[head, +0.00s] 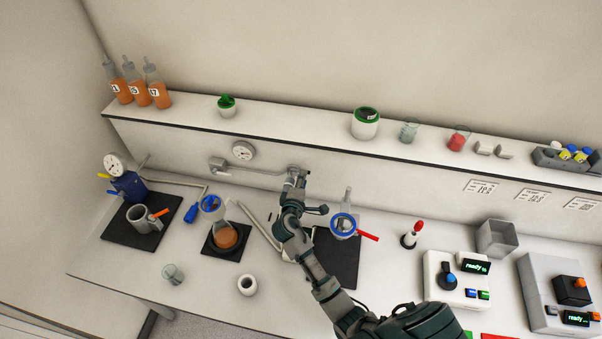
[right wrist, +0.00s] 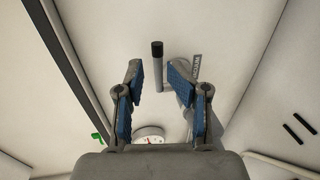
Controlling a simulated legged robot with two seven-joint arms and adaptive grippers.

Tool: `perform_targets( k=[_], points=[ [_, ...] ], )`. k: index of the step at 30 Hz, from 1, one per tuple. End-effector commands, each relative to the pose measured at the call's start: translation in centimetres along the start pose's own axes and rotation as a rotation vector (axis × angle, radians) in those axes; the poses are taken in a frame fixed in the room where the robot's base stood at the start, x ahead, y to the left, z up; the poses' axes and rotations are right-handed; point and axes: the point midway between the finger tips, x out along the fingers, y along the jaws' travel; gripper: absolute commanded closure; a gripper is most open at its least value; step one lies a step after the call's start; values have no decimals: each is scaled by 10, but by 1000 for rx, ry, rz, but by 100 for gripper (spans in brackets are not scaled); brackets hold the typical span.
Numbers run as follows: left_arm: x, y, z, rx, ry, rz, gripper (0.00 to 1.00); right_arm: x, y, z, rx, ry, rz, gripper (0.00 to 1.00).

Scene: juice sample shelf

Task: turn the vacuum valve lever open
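The vacuum valve lever shows in the right wrist view as a grey bar with a black tip (right wrist: 157,50), beside a small label plate (right wrist: 197,66). My right gripper (right wrist: 154,72) is open, with a blue-padded finger on each side of the lever in this view. I see no contact between pads and lever; the depth between them is hard to tell. In the head view my right gripper (head: 294,178) is at the wall valve on the right end of the grey vacuum pipe (head: 262,170) and largely hides the lever. My left gripper is not in view.
A round gauge (head: 243,150) sits on the wall above the pipe. The shelf (head: 300,143) runs above the valve. A flask with orange liquid (head: 226,237) stands left of my arm, and a flask with a blue ring (head: 343,224) and red handle stands right of it.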

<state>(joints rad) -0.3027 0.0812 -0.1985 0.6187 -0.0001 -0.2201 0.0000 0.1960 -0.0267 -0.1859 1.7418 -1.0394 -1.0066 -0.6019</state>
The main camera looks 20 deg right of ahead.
Motion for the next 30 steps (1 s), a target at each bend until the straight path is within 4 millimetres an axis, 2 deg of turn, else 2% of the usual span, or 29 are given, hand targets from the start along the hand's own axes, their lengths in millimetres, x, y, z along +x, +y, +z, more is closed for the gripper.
perform_targets(
  k=[30],
  points=[
    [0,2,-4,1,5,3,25,-80,-1,1,2,2,-2,63]
  ],
)
